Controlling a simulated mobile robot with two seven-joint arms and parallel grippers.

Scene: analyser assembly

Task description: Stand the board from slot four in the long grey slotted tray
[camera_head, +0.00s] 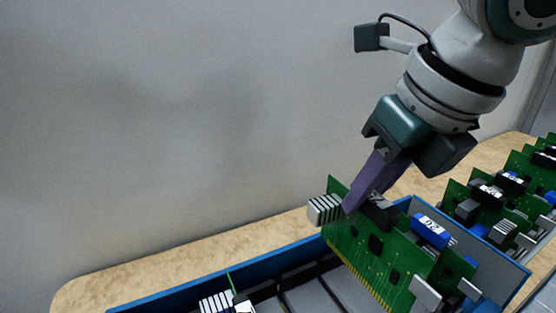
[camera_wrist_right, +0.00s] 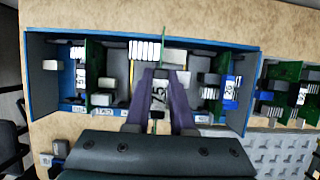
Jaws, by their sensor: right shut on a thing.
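My right gripper (camera_head: 350,206) is shut on a green circuit board (camera_head: 352,242) by its top part. The board has a silver finned block at one corner and a gold contact edge that shows low inside a blue-walled box (camera_head: 190,291). I cannot tell whether its lower edge is clear of the box. In the right wrist view my purple fingers (camera_wrist_right: 163,100) close around a part with a printed number, over the box (camera_wrist_right: 37,75). A grey tray with rows of hollows (camera_wrist_right: 275,153) lies at lower right there. My left gripper is not in view.
Other boards stand in the box, one with a blue part labelled 20 (camera_head: 432,229), close beside the held board. More boards (camera_head: 490,192) stand in a row to the right. The wooden table (camera_head: 110,284) is bare along the wall.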

